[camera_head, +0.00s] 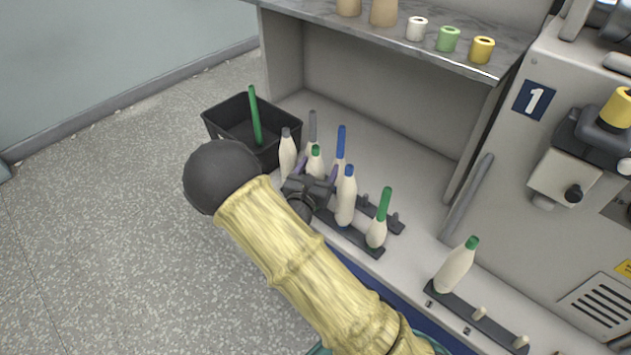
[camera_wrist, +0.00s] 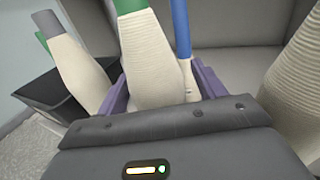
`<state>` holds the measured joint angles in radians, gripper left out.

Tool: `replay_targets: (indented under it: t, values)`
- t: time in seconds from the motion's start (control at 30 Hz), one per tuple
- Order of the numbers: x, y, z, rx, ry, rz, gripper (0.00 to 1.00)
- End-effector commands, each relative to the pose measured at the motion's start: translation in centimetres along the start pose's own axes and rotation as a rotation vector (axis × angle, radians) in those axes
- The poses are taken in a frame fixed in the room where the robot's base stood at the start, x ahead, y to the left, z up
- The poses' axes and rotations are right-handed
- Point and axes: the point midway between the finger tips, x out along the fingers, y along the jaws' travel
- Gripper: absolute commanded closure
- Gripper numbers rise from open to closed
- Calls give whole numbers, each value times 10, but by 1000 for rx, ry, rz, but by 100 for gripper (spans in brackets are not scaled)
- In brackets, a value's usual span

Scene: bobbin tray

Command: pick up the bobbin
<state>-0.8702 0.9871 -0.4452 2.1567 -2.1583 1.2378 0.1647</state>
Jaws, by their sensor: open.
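Cream bobbins stand in a group on the tray's dark peg rails (camera_head: 362,240). A green-topped bobbin (camera_head: 315,160) is between the purple fingers of my gripper (camera_head: 317,170). In the wrist view my gripper (camera_wrist: 165,88) is open, with a finger on each side of this bobbin (camera_wrist: 155,65); I cannot tell whether they touch it. Its lower part is hidden by my gripper. A grey-topped bobbin (camera_head: 288,153) stands to the left, a blue-topped one (camera_head: 346,197) close on the right, and a thin blue tube (camera_wrist: 182,30) behind.
Another green-topped bobbin (camera_head: 455,266) is on a separate rail. A black bin (camera_head: 222,128) holding a green tube is at the left. A shelf (camera_head: 400,35) with spools hangs above; a machine (camera_head: 545,130) stands right.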

Motion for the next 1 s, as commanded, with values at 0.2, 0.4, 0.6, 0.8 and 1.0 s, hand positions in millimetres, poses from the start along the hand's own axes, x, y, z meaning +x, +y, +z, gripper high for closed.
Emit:
replay_targets:
  t: [0.2, 0.4, 0.6, 0.8, 1.0]
  values:
    - [0, 0, 0, 0, 0, 0, 31]
    - [-1, 0, 0, 0, 0, 0, 31]
    - [-1, 0, 0, 0, 0, 0, 66]
    - [-1, 0, 0, 0, 0, 0, 82]
    - [-1, 0, 5, 0, 0, 0, 82]
